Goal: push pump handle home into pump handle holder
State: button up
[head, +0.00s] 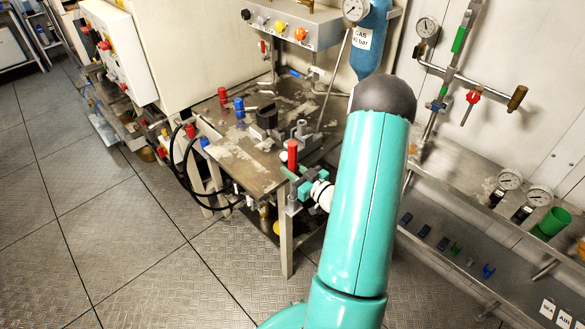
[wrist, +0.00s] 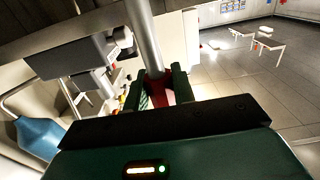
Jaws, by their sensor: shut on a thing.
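The pump handle's red grip (head: 292,155) stands near-upright at the front right corner of the workbench. My gripper (head: 300,180) is closed around it from the right, with part of the red showing above the fingers. In the wrist view, my gripper's green fingers (wrist: 157,92) sit either side of the red part of the handle (wrist: 157,86). A pale metal tube (wrist: 143,35) runs from it to the top edge of the picture. I cannot single out the pump handle holder. Whether the handle touches or sits in it is hidden by the fingers and tube.
The metal workbench (head: 240,155) carries a black block (head: 267,115), grey upright fittings (head: 301,130) and red and blue knobs (head: 238,104). Black hoses (head: 185,160) hang at its left. A blue gas bottle (head: 370,40) stands behind. The floor (head: 130,240) at left is clear.

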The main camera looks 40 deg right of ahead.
jog(key=shift+f, duration=1.55)
jog(key=o, duration=0.9)
jog(key=s, duration=1.3)
jog(key=shift+s+d, duration=0.2)
jog(key=shift+s, duration=0.2)
